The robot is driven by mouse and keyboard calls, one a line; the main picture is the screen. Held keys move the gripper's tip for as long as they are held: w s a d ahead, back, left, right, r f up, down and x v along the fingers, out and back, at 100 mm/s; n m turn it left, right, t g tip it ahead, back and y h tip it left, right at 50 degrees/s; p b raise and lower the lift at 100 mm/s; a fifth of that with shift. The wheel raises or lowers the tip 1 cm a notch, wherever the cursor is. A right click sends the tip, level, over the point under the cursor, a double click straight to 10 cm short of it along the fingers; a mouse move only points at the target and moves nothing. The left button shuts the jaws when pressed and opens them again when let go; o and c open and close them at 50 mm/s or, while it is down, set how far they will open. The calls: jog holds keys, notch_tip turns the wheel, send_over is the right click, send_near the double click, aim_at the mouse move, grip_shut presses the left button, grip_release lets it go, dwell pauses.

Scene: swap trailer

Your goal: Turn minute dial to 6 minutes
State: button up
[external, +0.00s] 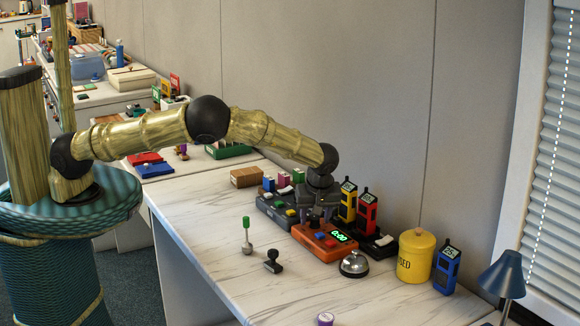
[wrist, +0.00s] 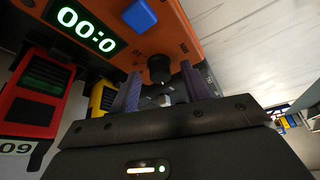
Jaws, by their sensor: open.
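The orange timer box (external: 322,247) sits on the marble-look table, with a green lit display (external: 339,237) reading 0:00. In the wrist view the orange box (wrist: 195,22) fills the top, its display (wrist: 87,30) upside down, beside a blue button (wrist: 140,14). A black dial knob (wrist: 159,69) stands out from the orange face. My gripper (wrist: 160,88) is open, its two dark fingers either side of the line to the knob; whether they touch it I cannot tell. In the external view my gripper (external: 315,212) hangs just above and behind the timer.
Yellow (external: 347,202) and red (external: 367,212) handheld devices stand close behind the timer. A grey button box (external: 277,209) is left of it, a silver bell (external: 354,264) and yellow canister (external: 415,257) right.

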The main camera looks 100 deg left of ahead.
jog(key=shift+c, duration=0.2)
jog(key=c, duration=0.9)
jog(key=shift+c, duration=0.2)
jog(key=shift+m, duration=0.3)
jog(key=m+t+b, duration=0.1)
jog(key=m, duration=0.2)
jog(key=m+t+b, duration=0.1)
jog(key=m, duration=0.1)
jog(key=shift+s+m, duration=0.2)
jog(key=shift+m, duration=0.2)
jog(key=m+t+b, duration=0.1)
jog(key=m, duration=0.2)
jog(key=shift+s+m+t, duration=0.1)
jog(key=shift+m+t, duration=0.3)
jog(key=shift+a+m+t+h+b, duration=0.1)
jog(key=shift+m+t+h+b, duration=0.5)
jog(key=shift+m, duration=1.2)
jog(key=shift+r+b, duration=0.1)
jog(key=shift+b, duration=0.2)
